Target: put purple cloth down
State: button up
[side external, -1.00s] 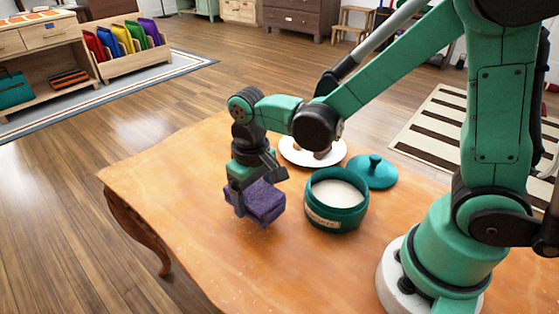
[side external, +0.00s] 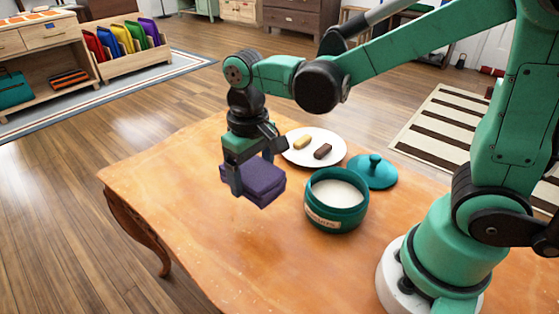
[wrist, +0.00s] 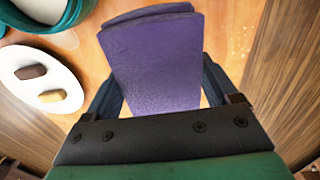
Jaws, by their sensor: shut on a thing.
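The purple cloth (side external: 264,184) is folded into a thick square pad. My gripper (side external: 252,176) is shut on it, with one finger against its near side; the other finger is mostly hidden in the side view. The cloth hangs over the left part of the wooden table (side external: 180,170), and it seems to be a little above the surface. In the wrist view the purple cloth (wrist: 155,60) lies between the two fingers of my gripper (wrist: 160,85) and sticks out beyond them.
A teal jar (side external: 337,215) of white contents stands just right of the cloth. Its teal lid (side external: 373,172) lies behind it. A white plate (side external: 304,158) with a yellow and a brown piece is behind the cloth. The table's front left is bare.

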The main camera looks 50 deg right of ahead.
jog(key=w+d+r, duration=0.4)
jog(key=d+r, duration=0.1)
jog(key=r, duration=0.4)
jog(key=s+a+r, duration=0.1)
jog(key=s+a, duration=0.3)
jog(key=s, duration=0.5)
jog(key=s+a+r, duration=0.2)
jog(key=s+a, duration=0.3)
jog(key=s, duration=0.4)
jog(key=shift+f, duration=0.1)
notch_tip(320, 180, down, 19)
jog(key=shift+f, duration=0.15)
